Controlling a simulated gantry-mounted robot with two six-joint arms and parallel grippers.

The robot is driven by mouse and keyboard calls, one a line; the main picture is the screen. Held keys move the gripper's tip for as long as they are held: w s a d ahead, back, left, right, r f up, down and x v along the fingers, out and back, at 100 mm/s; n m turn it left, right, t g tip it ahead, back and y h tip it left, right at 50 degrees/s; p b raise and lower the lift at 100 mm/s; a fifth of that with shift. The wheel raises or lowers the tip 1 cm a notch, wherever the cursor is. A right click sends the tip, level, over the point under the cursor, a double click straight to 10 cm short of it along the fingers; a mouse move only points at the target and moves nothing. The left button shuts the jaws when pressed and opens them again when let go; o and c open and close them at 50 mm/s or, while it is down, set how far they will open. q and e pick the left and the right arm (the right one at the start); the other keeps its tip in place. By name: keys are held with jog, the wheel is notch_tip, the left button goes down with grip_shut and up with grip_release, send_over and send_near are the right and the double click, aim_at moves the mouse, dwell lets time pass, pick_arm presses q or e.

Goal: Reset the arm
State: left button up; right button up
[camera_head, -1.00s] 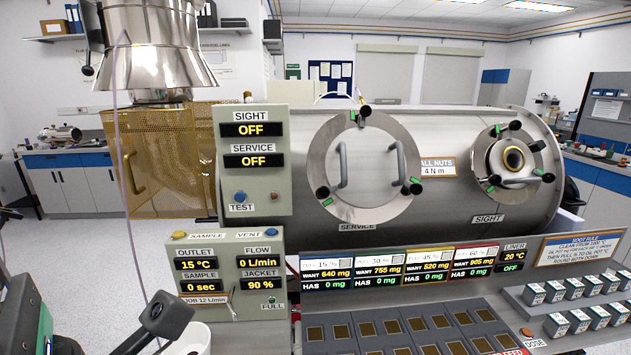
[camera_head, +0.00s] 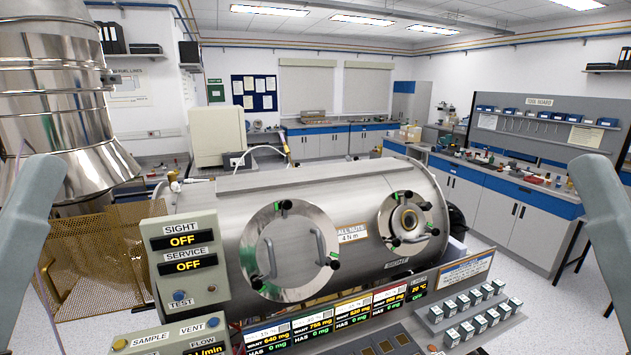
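My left arm (camera_head: 28,215) comes up at the left edge of the head view as a grey link. My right arm (camera_head: 605,200) shows the same way at the right edge. Neither gripper's fingers are in the picture, so what they hold cannot be seen. The steel burner chamber (camera_head: 330,200) lies across the middle, with a round service door (camera_head: 290,250) and a smaller sight port (camera_head: 409,220) on its front. Both arm links are apart from the chamber in the picture.
A control box (camera_head: 184,255) with SIGHT and SERVICE both reading OFF stands left of the chamber. A mesh guard (camera_head: 100,260) and steel duct (camera_head: 60,120) are at the left. Dosing displays (camera_head: 330,322) and several small labelled boxes (camera_head: 470,312) are in front. Benches line the back.

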pick_arm(q)
notch_tip(320, 180, up, 12)
jog(key=p, duration=0.8)
pick_arm(e)
notch_tip(320, 180, up, 12)
pick_arm(q)
jog(key=shift+f, duration=0.1)
pick_arm(e)
jog(key=shift+f, duration=0.1)
pick_arm(q)
notch_tip(320, 180, down, 60)
jog(key=b, duration=6)
jog(key=shift+f, duration=0.25)
pick_arm(e)
notch_tip(320, 180, down, 60)
jog(key=shift+f, duration=0.25)
